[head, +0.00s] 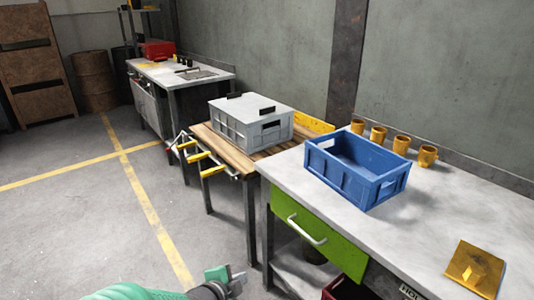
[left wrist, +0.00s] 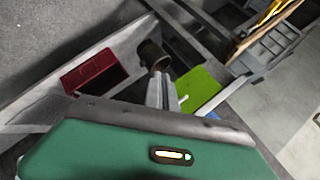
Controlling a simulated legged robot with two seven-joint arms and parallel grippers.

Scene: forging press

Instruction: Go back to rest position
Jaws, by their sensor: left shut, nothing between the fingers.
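My left gripper (head: 238,283) shows at the bottom of the head view, at the end of a green arm coming in from the left. It is shut and empty, apart from the workbench (head: 310,202) and in front of its lower part. In the left wrist view the shut gripper fingers (left wrist: 166,92) point away past my green wrist housing. My right gripper is not in view.
The workbench carries a blue crate (head: 357,170), several yellow cups (head: 427,156) and a yellow part (head: 474,268). Its green drawer (head: 318,235) faces left. A grey crate (head: 251,122) sits on a wooden table (head: 215,140). Open floor (head: 75,215) lies left.

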